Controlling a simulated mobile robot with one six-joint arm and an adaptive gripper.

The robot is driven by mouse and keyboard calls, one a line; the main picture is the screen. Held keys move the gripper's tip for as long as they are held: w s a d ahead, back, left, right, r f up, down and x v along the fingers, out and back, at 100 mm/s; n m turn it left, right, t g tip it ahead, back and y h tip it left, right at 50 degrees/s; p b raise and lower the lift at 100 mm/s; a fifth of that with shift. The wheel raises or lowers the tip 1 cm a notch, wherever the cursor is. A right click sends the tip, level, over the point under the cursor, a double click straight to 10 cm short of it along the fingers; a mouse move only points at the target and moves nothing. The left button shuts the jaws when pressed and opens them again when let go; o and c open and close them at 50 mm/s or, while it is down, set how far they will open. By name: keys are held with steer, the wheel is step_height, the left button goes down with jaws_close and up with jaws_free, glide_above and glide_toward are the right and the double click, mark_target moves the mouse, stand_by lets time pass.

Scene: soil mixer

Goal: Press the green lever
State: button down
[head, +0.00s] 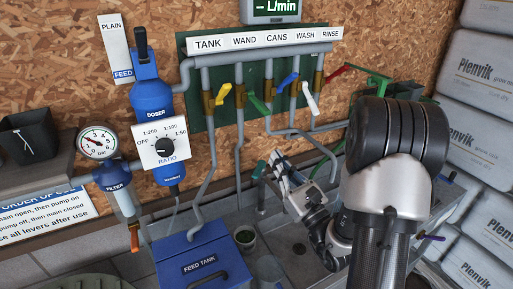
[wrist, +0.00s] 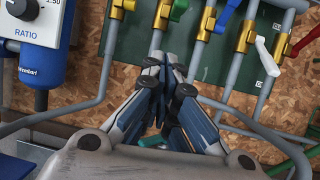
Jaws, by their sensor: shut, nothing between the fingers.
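The green lever (head: 259,103) is on the WAND pipe of the green valve board (head: 228,118) in the head view. In the wrist view the green lever (wrist: 178,9) shows at the top edge, partly cut off. My gripper (head: 277,165) is below the board and below the lever, apart from it. In the wrist view my gripper's fingertips (wrist: 165,66) are together and empty, pointing up toward the pipes.
Close by are the yellow lever (head: 222,94) on the left, and the blue (head: 288,81), white (head: 310,104) and red (head: 340,71) levers on the right. A blue doser (head: 152,100) stands left. A teal handle (head: 258,171) rises beside my gripper. Grey pipes run below the board.

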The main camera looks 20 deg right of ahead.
mark_target(259, 105)
steer(key=shift+s+d+f+m+h, duration=0.35)
steer(key=shift+d+f+m+h, duration=0.25)
steer(key=shift+h, duration=0.4)
steer(key=w+r, duration=0.7)
steer(key=w, duration=0.2)
steer(key=shift+a+r, duration=0.25)
steer(key=shift+r, duration=0.05)
steer(key=shift+s, duration=0.1)
